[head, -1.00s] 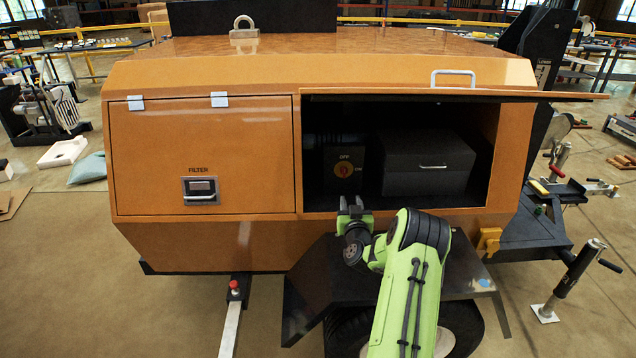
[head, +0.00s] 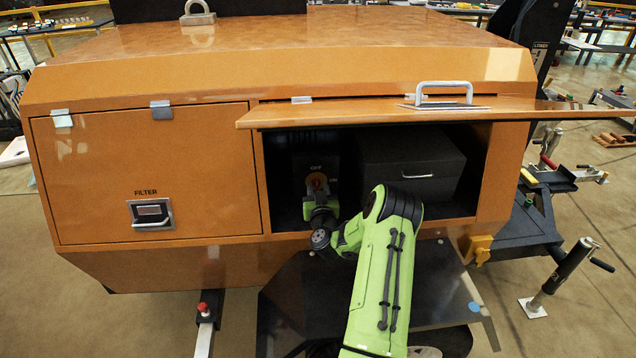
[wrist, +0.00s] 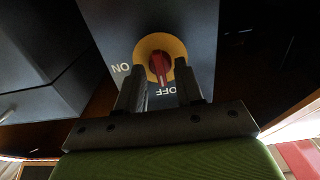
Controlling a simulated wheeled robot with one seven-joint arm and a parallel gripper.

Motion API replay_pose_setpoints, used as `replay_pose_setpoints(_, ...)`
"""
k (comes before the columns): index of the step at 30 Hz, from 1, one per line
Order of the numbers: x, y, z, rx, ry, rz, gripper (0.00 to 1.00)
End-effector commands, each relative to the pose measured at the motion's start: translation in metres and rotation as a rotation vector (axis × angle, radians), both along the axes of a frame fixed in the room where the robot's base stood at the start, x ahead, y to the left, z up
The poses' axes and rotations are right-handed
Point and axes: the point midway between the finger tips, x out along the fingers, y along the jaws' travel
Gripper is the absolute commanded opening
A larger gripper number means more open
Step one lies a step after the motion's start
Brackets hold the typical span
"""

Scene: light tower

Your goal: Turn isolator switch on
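The isolator switch (wrist: 160,66) is a red rotary knob on a yellow disc, on the front of a dark box. In the wrist view the knob's bar points toward the OFF label, with the ON label to its left. In the head view the switch (head: 317,182) is inside the open compartment and is partly hidden by my gripper (head: 318,200). In the wrist view my gripper (wrist: 158,78) is open, its two fingers apart on either side of the knob's lower part. I cannot tell whether they touch it.
The raised orange door (head: 420,112) hangs just above the compartment opening. A dark case (head: 412,170) with a handle stands right of the switch box. The shut FILTER door (head: 145,175) is at left. A black fender (head: 440,300) lies below my arm.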

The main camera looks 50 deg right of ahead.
Motion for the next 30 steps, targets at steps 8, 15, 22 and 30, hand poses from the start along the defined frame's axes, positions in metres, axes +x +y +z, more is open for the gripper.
replay_pose_setpoints(8, 0.0001, 0.0001, -0.0002, 0.000, 0.000, 0.000, 0.19)
replay_pose_setpoints(15, 0.0001, 0.0000, -0.0001, 0.000, 0.000, 0.001, 0.00)
replay_pose_setpoints(22, 0.0002, -0.0001, 0.0001, 0.010, -0.010, 0.000, 0.00)
replay_pose_setpoints(30, -0.0002, -0.0007, 0.0004, 0.100, -0.087, 0.000, 0.00)
